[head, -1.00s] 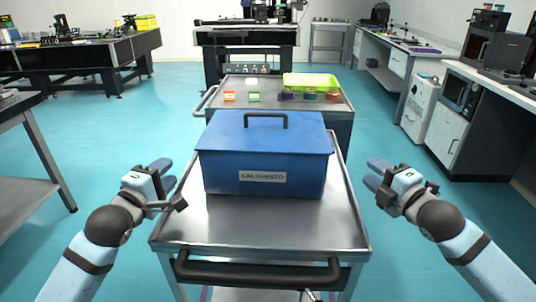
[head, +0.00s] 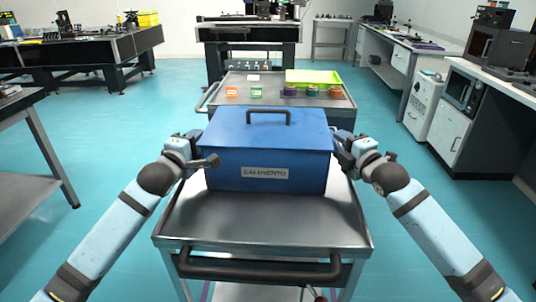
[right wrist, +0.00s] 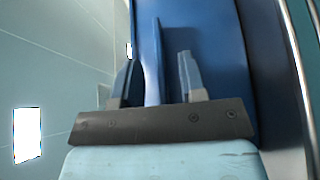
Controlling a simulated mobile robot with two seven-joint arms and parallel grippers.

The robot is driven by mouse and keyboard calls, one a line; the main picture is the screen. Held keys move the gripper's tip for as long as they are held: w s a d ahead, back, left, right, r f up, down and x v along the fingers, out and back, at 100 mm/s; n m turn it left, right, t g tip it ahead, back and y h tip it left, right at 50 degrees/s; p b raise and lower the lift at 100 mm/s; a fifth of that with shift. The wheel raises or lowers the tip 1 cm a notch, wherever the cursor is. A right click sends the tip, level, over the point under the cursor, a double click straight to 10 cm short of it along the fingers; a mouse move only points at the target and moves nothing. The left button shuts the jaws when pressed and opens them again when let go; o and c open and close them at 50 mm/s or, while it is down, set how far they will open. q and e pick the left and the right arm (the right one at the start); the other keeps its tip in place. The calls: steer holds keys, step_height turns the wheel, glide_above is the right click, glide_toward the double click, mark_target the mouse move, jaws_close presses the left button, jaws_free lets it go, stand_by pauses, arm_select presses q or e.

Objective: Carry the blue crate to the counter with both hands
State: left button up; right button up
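The blue crate (head: 265,155) has a closed lid with a dark top handle and a label on its front. It sits upright on the steel cart (head: 262,220) in front of me. My right gripper (head: 342,146) is at the crate's right side. In the right wrist view its fingers (right wrist: 158,80) are apart, with a thin blue upright part of the crate (right wrist: 150,50) between them. A gap shows beside the right finger. My left gripper (head: 200,150) is at the crate's left side; its fingertips are largely hidden, so its opening cannot be told.
Behind the crate stands a second cart (head: 275,92) with a green tray (head: 312,77) and several small coloured items. A counter (head: 512,93) with a microwave (head: 461,92) below runs along the right. A grey table (head: 25,185) stands at left. Floor is clear on both sides.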

arm_select(q)
steer(key=shift+w+d, duration=0.2)
steer(key=shift+w, duration=0.4)
arm_select(e)
steer(key=shift+w+a, duration=0.3)
steer(key=shift+w, duration=0.25)
arm_select(q)
jaws_close()
arm_select(e)
jaws_close()
arm_select(q)
steer(key=shift+r, duration=0.1)
arm_select(e)
steer(key=shift+r, duration=0.1)
